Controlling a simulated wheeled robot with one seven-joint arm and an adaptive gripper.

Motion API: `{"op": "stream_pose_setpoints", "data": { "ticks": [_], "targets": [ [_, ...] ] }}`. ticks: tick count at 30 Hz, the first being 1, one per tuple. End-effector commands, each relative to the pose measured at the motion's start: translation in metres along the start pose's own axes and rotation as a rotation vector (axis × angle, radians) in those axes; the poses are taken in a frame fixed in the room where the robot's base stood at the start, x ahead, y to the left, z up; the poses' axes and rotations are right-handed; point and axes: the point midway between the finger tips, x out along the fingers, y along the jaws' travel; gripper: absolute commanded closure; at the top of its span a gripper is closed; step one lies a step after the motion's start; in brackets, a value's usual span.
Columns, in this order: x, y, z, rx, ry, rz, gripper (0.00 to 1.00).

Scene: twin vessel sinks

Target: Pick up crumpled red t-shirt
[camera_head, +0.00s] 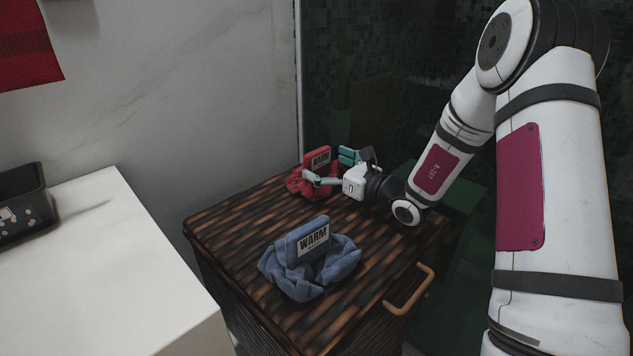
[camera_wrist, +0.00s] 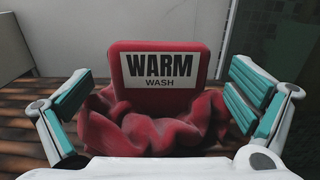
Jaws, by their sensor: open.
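The crumpled red t-shirt (camera_head: 299,186) lies at the far end of the dark wooden cabinet top, with a red block labelled "WARM WASH" (camera_head: 317,159) standing upright in it. In the wrist view the red t-shirt (camera_wrist: 150,134) is bunched around the base of the red block (camera_wrist: 160,97). My gripper (camera_head: 335,168) is at the shirt's right side in the head view. In the wrist view my gripper (camera_wrist: 158,108) is open, with one teal-padded finger on each side of the shirt and block. I cannot tell whether the fingers touch the cloth.
A crumpled blue cloth (camera_head: 330,271) with a blue "WARM" block (camera_head: 306,244) lies nearer on the slatted wooden cabinet top (camera_head: 235,221). A tan handle (camera_head: 410,291) is on its right side. A white counter (camera_head: 110,285) with a black box (camera_head: 25,205) stands left. A wall stands behind.

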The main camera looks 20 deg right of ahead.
Motion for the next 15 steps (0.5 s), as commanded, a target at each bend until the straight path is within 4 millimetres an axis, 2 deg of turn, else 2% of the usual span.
{"op": "stream_pose_setpoints", "data": {
  "ticks": [3, 6, 14, 15],
  "targets": [
    [0.017, 0.001, -0.001, -0.001, -0.001, 0.001, 0.00],
    [0.025, 0.001, -0.001, -0.001, -0.001, 0.001, 0.00],
    [0.027, 0.000, 0.001, 0.000, 0.000, 0.000, 0.00],
    [0.027, 0.000, 0.000, 0.000, 0.000, 0.000, 0.07]
  ]
}}
